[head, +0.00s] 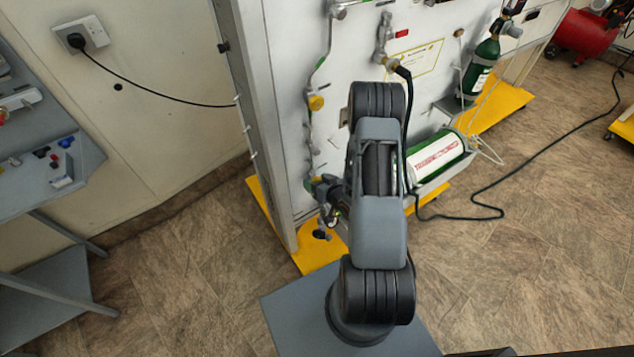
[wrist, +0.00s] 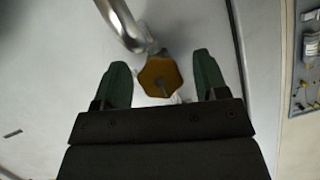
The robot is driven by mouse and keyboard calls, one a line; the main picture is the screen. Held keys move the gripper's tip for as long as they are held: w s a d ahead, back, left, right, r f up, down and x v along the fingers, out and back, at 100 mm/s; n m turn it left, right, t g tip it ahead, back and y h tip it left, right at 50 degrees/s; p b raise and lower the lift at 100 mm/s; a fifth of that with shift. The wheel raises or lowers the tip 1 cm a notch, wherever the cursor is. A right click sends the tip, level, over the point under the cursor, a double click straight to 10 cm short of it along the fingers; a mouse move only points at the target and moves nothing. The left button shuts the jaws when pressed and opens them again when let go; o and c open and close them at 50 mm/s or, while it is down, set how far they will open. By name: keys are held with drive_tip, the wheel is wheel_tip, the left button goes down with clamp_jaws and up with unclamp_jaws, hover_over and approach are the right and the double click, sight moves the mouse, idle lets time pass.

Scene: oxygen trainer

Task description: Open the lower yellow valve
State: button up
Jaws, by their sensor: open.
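The lower yellow valve (wrist: 160,76) is a lobed, dark yellow knob in the middle of the wrist view, by a bent silver pipe (wrist: 124,22). My gripper (wrist: 161,80) is open, with one green finger on each side of the knob and a visible gap to each. How deep the knob sits between the fingers I cannot tell. In the head view my gripper (head: 320,187) is low at the panel's left edge, and the lower valve is largely hidden by it. The upper yellow valve (head: 316,103) shows above it on the same pipe run.
The white panel (head: 285,110) stands on yellow feet (head: 315,255). A green cylinder (head: 437,158) lies right of my arm, and another (head: 480,70) stands farther back. A black cable (head: 520,180) crosses the floor at right. A grey bench (head: 50,165) stands at left.

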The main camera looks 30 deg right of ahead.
drive_tip(key=shift+c, duration=0.4)
drive_tip(key=c, duration=0.9)
drive_tip(key=shift+o, duration=0.2)
drive_tip(key=n+b, duration=0.1)
drive_tip(key=h+b, duration=0.1)
drive_tip(key=b, duration=0.1)
drive_tip(key=shift+f+n, duration=0.35)
drive_tip(key=shift+n, duration=0.05)
drive_tip(key=shift+r+n+h+b, duration=0.15)
drive_tip(key=shift+n+h+b, duration=0.4)
drive_tip(key=shift+b, duration=0.45)
drive_tip(key=shift+r, duration=0.15)
drive_tip(key=o, duration=0.9)
drive_tip(key=shift+o, duration=0.2)
